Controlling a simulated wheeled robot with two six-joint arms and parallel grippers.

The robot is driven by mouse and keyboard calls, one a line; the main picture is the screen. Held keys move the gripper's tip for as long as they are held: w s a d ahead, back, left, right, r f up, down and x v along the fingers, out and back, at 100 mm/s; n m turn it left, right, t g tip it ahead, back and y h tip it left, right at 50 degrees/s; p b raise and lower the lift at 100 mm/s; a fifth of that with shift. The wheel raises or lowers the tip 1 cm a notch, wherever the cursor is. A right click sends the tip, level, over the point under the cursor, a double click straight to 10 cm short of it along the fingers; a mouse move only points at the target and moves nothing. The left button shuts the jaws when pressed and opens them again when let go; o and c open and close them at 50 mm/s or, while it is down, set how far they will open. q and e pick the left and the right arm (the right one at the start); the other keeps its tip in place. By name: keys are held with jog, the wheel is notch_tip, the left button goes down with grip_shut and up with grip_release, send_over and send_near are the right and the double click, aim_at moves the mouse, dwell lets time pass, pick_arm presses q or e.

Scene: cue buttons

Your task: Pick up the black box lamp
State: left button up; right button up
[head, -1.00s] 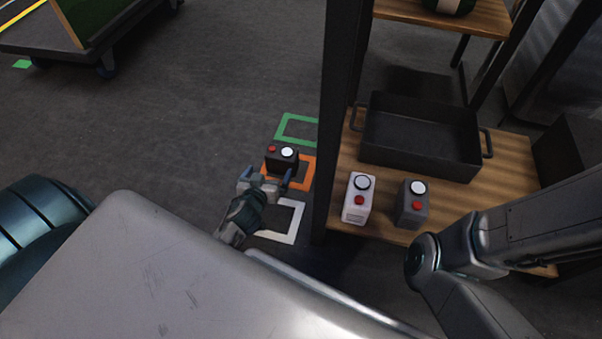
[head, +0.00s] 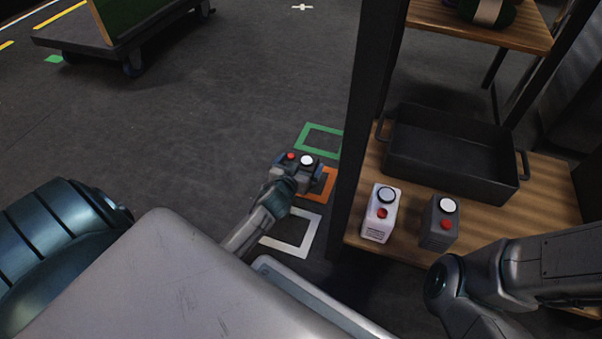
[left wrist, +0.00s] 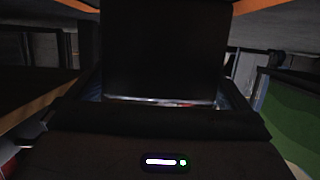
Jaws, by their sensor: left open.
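The black box lamp (head: 299,157), with a red button and a white round lamp on top, is at the orange floor square. It fills the upper middle of the left wrist view as a dark face (left wrist: 163,50). My left gripper (head: 297,171) is open, with its fingers on either side of the box. Whether the fingers touch it I cannot tell. The gripper and wrist hide the box's near side in the head view. My right arm shows at the lower right, but its gripper is out of view.
Orange (head: 325,183), green (head: 320,138) and white (head: 292,236) square outlines mark the floor. A dark shelf post (head: 362,110) stands close on the right. The wooden shelf (head: 375,158) bears a white box (head: 378,222), a grey box (head: 440,228) and a black tray (head: 450,168).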

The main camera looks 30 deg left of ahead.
pick_arm(q)
jog(key=shift+w+a+f, duration=0.1)
jog(key=shift+w+f, duration=0.05)
jog(key=shift+w, duration=0.3)
jog(key=c, duration=1.1)
jog(key=shift+o, duration=0.2)
jog(key=shift+r, duration=0.2)
